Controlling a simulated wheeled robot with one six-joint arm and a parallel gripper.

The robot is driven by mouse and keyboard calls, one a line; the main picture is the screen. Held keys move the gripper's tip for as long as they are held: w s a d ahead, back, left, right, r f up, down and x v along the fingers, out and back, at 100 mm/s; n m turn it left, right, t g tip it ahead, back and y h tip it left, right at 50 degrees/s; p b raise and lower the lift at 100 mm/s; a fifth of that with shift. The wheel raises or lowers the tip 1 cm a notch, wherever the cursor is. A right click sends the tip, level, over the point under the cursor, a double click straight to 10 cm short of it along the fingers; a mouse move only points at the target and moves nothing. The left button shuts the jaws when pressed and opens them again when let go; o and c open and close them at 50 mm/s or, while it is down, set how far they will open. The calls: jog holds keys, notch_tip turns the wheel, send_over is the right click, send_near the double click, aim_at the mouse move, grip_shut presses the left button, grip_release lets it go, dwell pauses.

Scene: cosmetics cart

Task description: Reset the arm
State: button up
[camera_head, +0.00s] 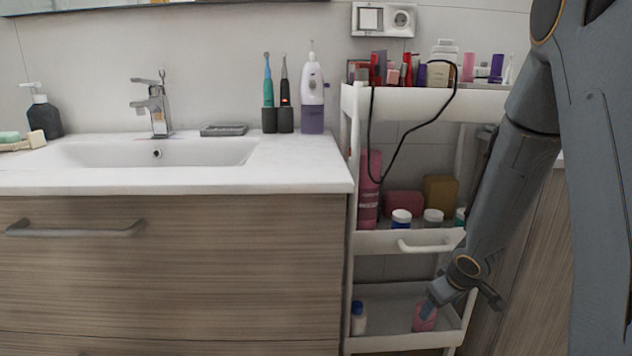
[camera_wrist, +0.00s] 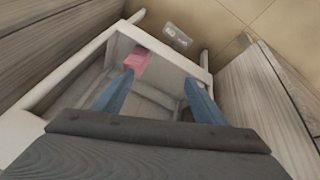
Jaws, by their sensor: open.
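My gripper shows in the wrist view (camera_wrist: 160,95) with its two blue fingers spread wide apart and nothing between them. In the head view my gripper (camera_head: 428,306) points down at the lowest shelf of the white cart (camera_head: 390,344). A pink bottle (camera_head: 424,317) stands on that shelf right by the fingertips. In the wrist view a pink item (camera_wrist: 134,60), likely the same bottle, lies beyond the left finger. Whether a finger touches it I cannot tell. My arm comes down along the cart's right side and hides part of it.
A small white and blue bottle (camera_head: 358,318) stands at the left of the lowest shelf. The middle shelf (camera_head: 385,243) holds several bottles and jars. The top tray (camera_head: 420,104) is full of cosmetics, with a black cable (camera_head: 408,134) hanging down. The wooden sink cabinet (camera_head: 170,270) borders the cart's left.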

jog(key=s+a+r+g, duration=0.1)
jog(key=s+a+r, duration=0.35)
jog(key=a, duration=0.25)
jog(key=s+a+r+g, duration=0.1)
jog(key=s+a+r, duration=0.3)
jog(key=a+r, duration=0.3)
jog(key=s+a+r+g+y, duration=0.1)
jog(key=s+a+r+g, duration=0.1)
jog(key=s+a, duration=0.65)
jog(key=s+a+r+g, duration=0.1)
jog(key=s+a+r, duration=0.3)
jog(key=s, duration=0.8)
jog(key=d+r+m+p, duration=0.4)
jog(key=d+r+p, duration=1)
jog(key=p, duration=1)
notch_tip(320, 180, up, 4)
jog(key=shift+s+d+f+m+h, duration=0.1)
jog(key=shift+s+d+m+h, duration=0.1)
jog(key=shift+m+h, duration=0.15)
